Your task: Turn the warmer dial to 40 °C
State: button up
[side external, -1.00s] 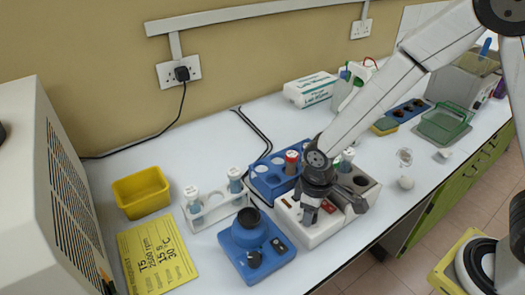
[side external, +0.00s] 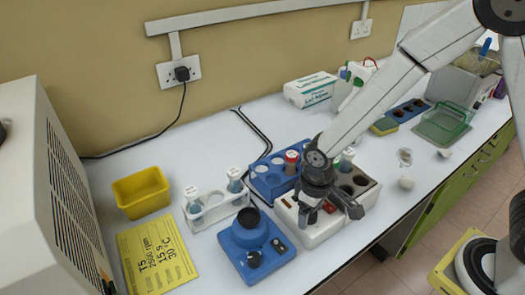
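The warmer (side external: 318,238) is a white block with a grey top and round wells, near the front edge of the bench. My gripper (side external: 330,210) points down over its front left part, very close to it. Its dark fingers hide the dial, so I cannot see the dial's setting or whether the fingers touch it. A small red patch shows between the fingers. I cannot tell whether the gripper is open or shut on the dial.
A blue tube rack (side external: 268,187) stands behind the warmer. A blue mixer (side external: 256,250) and a white rack with tubes (side external: 216,208) stand to its left. A yellow bin (side external: 142,193) sits further left.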

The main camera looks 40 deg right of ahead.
jog(key=shift+r, duration=0.1)
dwell(0.3)
jog(key=shift+r, duration=3.8)
jog(key=shift+d, duration=0.55)
jog(key=s+d+m+t, duration=0.2)
jog(key=s+d+m, duration=0.1)
jog(key=d, duration=0.8)
jog(key=shift+s+t, duration=0.3)
jog(key=shift+s, duration=0.55)
